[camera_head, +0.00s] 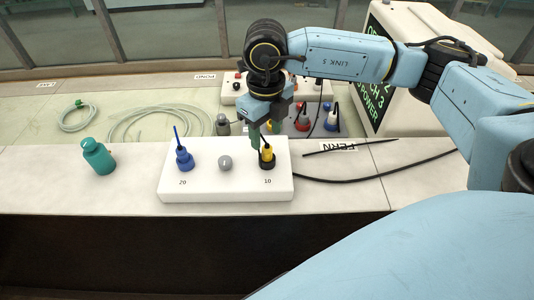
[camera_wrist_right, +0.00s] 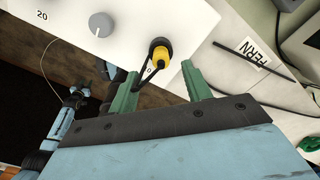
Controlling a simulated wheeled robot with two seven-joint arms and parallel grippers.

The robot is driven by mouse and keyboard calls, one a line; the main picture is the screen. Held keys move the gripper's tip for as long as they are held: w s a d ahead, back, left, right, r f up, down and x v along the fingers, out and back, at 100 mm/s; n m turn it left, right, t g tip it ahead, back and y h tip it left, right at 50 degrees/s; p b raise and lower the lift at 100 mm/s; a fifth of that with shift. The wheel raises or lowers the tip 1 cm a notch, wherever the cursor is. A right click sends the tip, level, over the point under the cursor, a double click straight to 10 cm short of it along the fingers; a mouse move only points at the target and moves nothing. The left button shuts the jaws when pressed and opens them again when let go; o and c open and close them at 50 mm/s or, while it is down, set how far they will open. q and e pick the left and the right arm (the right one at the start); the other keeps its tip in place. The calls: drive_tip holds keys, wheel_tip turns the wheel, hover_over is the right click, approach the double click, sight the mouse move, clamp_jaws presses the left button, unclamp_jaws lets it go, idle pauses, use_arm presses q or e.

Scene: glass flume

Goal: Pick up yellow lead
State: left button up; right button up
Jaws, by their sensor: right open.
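The yellow lead (camera_head: 267,156) stands upright in the right-hand socket of a white box (camera_head: 215,196), above the mark 10. In the right wrist view its yellow plug (camera_wrist_right: 161,55) sits in a black collar, with a dark cable looping back from it. My right gripper (camera_head: 262,143) is over the plug from above. Its green fingers (camera_wrist_right: 160,88) are open and apart, one on either side of the plug's line, with nothing held between them.
A blue lead (camera_head: 184,158) stands at mark 20, with a grey knob (camera_head: 225,163) between. Behind are coiled hoses (camera_head: 160,122), red plugs (camera_head: 303,118) and a monitor (camera_head: 415,60). A black cable (camera_head: 375,174) lies right of the box.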

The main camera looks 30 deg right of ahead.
sight(267, 147)
wheel_tip(267, 147, down, 6)
drive_tip(key=shift+d+r+p, duration=0.1)
drive_tip(key=shift+r+p, duration=0.05)
drive_tip(key=shift+p, duration=0.45)
drive_tip(key=shift+s, duration=0.1)
drive_tip(key=shift+c, duration=0.3)
clamp_jaws()
drive_tip(key=shift+r, duration=0.1)
